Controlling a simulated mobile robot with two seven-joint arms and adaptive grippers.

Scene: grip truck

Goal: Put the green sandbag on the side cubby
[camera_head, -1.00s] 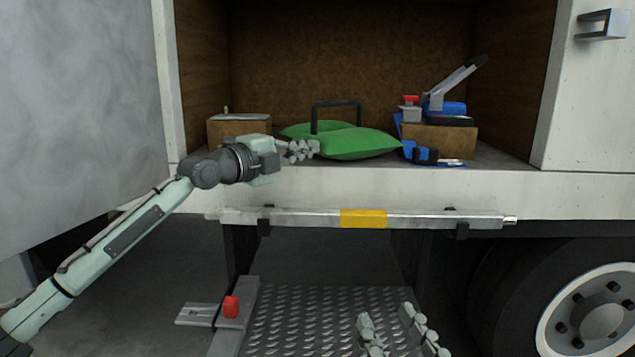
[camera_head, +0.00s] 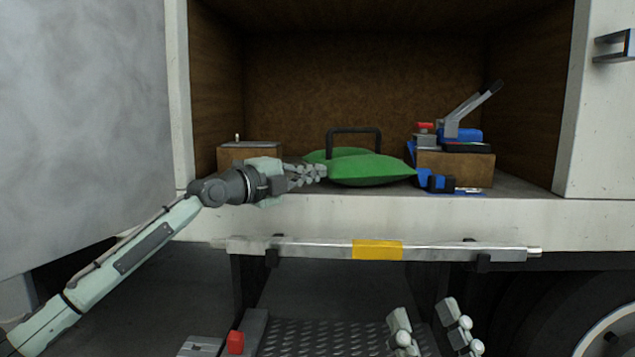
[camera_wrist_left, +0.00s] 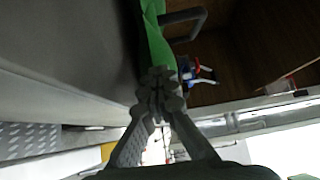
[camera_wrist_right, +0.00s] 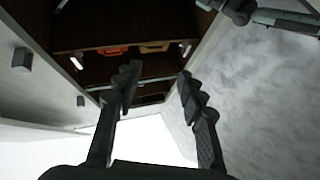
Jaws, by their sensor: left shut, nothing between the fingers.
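The green sandbag (camera_head: 368,169) with a black handle (camera_head: 354,132) lies on the floor of the truck's side cubby (camera_head: 525,186). It also shows at the top of the left wrist view (camera_wrist_left: 158,45). My left gripper (camera_head: 322,172) is at the bag's left front edge, with its fingertips together and nothing held between them; whether they touch the bag I cannot tell. In the left wrist view the closed fingertips (camera_wrist_left: 158,82) sit just below the bag. My right gripper (camera_head: 432,322) is low in front of the truck. Its fingers are spread and empty in the right wrist view (camera_wrist_right: 157,85).
A brown box (camera_head: 250,153) stands left of the bag. Another brown box (camera_head: 455,168) with blue and red tools stands to its right. A metal bar with a yellow section (camera_head: 377,250) runs below the cubby's edge. An open grey door (camera_head: 80,120) is at left.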

